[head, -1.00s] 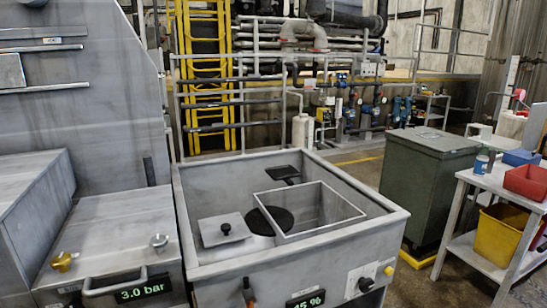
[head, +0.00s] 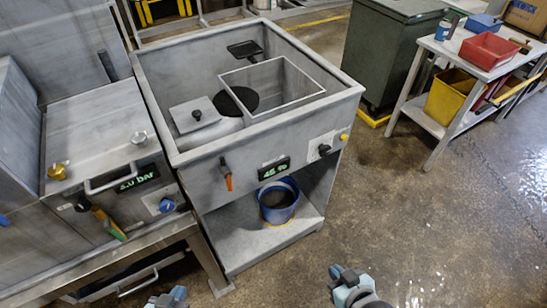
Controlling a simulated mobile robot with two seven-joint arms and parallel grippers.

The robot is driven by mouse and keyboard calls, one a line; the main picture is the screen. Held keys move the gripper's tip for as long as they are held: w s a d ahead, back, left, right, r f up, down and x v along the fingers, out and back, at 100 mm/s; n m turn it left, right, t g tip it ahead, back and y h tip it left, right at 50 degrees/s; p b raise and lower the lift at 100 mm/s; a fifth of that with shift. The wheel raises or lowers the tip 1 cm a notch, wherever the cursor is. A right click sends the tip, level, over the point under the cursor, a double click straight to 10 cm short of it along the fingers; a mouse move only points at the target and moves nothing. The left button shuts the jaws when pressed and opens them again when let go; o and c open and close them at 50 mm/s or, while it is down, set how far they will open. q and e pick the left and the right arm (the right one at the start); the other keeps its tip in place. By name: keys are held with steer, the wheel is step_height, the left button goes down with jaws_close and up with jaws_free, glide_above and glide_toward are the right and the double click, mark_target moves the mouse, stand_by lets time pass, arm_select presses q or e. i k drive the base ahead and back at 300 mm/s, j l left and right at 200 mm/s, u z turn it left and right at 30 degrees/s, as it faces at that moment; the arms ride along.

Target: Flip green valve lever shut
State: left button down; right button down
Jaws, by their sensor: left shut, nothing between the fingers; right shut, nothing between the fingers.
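The green valve lever (head: 109,225) is on the front of the left grey cabinet, below the 3.0 bar display (head: 136,178). It slants down to the right from a dark pivot, with a green and yellowish handle. My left gripper (head: 168,297) is at the bottom edge, below and right of the lever and apart from it; it is partly cut off, shut and empty. My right gripper (head: 345,280) is at the bottom centre, shut and empty, over the floor and far from the lever.
An orange-handled lever (head: 227,176) hangs on the open grey tank (head: 345,95). A blue bucket (head: 278,207) stands on the shelf below. A metal frame (head: 170,248) runs under the left cabinet. The floor (head: 420,235) at right is clear and wet-looking.

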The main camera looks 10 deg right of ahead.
mark_target(107, 227)
steer(key=u, duration=1.25)
steer(key=j, duration=1.05)
steer(key=i+j, duration=0.15)
steer(key=j, duration=0.85)
steer(key=z, duration=0.05)
